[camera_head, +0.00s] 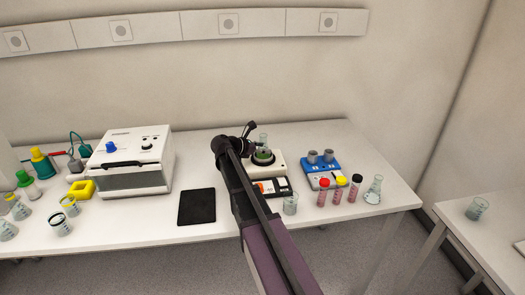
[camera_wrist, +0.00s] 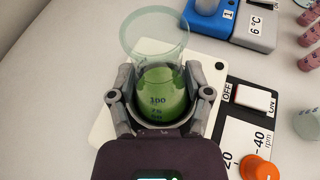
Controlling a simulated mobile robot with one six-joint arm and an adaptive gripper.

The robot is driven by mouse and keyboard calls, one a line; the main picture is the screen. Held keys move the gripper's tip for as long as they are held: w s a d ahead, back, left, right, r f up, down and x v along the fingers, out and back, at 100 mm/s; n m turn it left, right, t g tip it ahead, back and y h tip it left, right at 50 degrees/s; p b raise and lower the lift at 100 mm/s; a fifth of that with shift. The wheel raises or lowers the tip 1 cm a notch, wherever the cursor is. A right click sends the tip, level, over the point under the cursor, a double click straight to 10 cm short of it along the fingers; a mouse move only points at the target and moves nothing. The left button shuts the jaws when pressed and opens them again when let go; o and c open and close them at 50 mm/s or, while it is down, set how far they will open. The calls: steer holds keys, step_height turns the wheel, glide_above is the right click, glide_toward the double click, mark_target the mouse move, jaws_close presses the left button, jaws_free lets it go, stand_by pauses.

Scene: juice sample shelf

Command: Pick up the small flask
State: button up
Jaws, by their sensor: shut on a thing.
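A small glass flask (camera_wrist: 158,88) with green liquid and dark volume marks is between the fingers of my gripper (camera_wrist: 160,82) in the wrist view. The fingers are shut on its sides, and its clear, wide rim rises above them. In the head view the flask (camera_head: 263,153) is over the white stirrer-like device (camera_head: 277,169), partly hidden by my arm. I cannot tell whether its base touches the device. The device's plate (camera_wrist: 105,130) and its rpm dial also show in the wrist view.
A blue device (camera_head: 321,175) with grey cups stands right of the flask. Capped red tubes (camera_head: 339,190), a beaker (camera_head: 290,204) and a conical flask (camera_head: 374,190) stand near the front edge. A black pad (camera_head: 197,206) and a white machine (camera_head: 130,160) are left.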

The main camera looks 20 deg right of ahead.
mark_target(263, 139)
steer(key=shift+r, duration=0.1)
steer(key=shift+r+p, duration=0.25)
steer(key=shift+p, duration=0.15)
steer(key=shift+c, duration=0.3)
step_height(263, 139, up, 3)
steer(key=p, duration=0.3)
steer(key=shift+r, duration=0.2)
steer(key=s+a, duration=0.1)
steer(key=s, duration=0.4)
steer(key=s+a, duration=0.1)
steer(key=s, duration=0.4)
steer(key=s+a+r+p, duration=0.1)
steer(key=s, duration=0.4)
steer(key=shift+s+a, duration=0.2)
steer(key=shift+s, duration=0.1)
